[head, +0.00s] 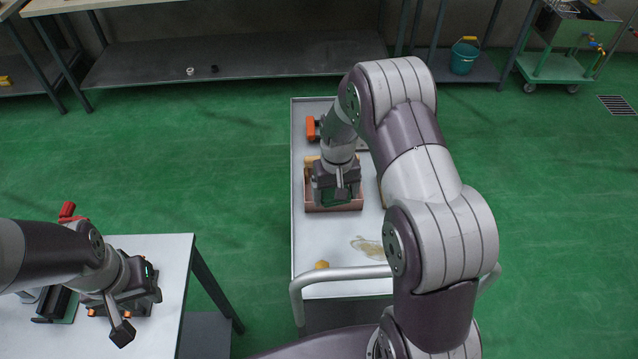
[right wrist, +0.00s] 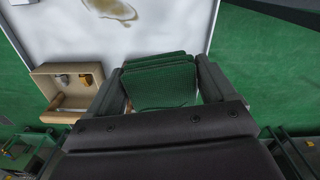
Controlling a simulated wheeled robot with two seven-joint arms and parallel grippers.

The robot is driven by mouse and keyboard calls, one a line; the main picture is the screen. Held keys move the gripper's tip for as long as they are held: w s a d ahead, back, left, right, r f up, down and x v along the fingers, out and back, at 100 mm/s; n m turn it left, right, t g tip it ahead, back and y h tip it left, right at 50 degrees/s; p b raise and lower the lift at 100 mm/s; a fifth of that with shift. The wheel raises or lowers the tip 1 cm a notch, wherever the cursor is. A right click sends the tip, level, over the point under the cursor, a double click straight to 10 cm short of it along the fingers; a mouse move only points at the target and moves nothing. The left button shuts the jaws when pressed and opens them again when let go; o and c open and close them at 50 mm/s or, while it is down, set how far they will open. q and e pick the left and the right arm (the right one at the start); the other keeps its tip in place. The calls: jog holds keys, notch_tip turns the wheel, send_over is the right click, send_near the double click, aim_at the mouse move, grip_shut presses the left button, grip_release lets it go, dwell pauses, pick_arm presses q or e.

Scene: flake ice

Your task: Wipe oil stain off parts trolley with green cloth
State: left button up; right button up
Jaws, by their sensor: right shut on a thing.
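The parts trolley (head: 315,240) is a light grey flat top with a push handle at the near end. A brownish oil stain (head: 370,247) lies on its near part, partly hidden by my right arm; it also shows at the top of the right wrist view (right wrist: 112,10). My right gripper (head: 335,195) is over the trolley's middle, beyond the stain. In the right wrist view it is shut on the folded green cloth (right wrist: 160,80). Its height above the top is unclear. My left gripper (head: 135,302) is over a side table; its fingers cannot be made out clearly.
A brown open box (head: 312,204) is at my right gripper, with small parts inside (right wrist: 68,80). An orange item (head: 311,127) stands at the far left of the trolley and a yellow-orange piece (head: 322,265) near the handle (head: 340,273). The side table (head: 178,262) is at left.

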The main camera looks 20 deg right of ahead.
jog(key=s+d+f+m+p, duration=0.2)
jog(key=s+d+f, duration=0.6)
jog(key=f, duration=0.2)
jog(key=shift+d, duration=0.2)
jog(key=shift+s, duration=0.2)
notch_tip(320, 180, down, 5)
jog(key=b, duration=0.4)
jog(key=shift+f, duration=0.15)
dwell(0.3)
jog(key=shift+w+a, duration=0.4)
jog(key=shift+a, duration=0.8)
jog(key=shift+w+a, duration=0.35)
jog(key=shift+a, duration=0.85)
jog(key=shift+w+a, duration=0.4)
jog(key=shift+a, duration=0.8)
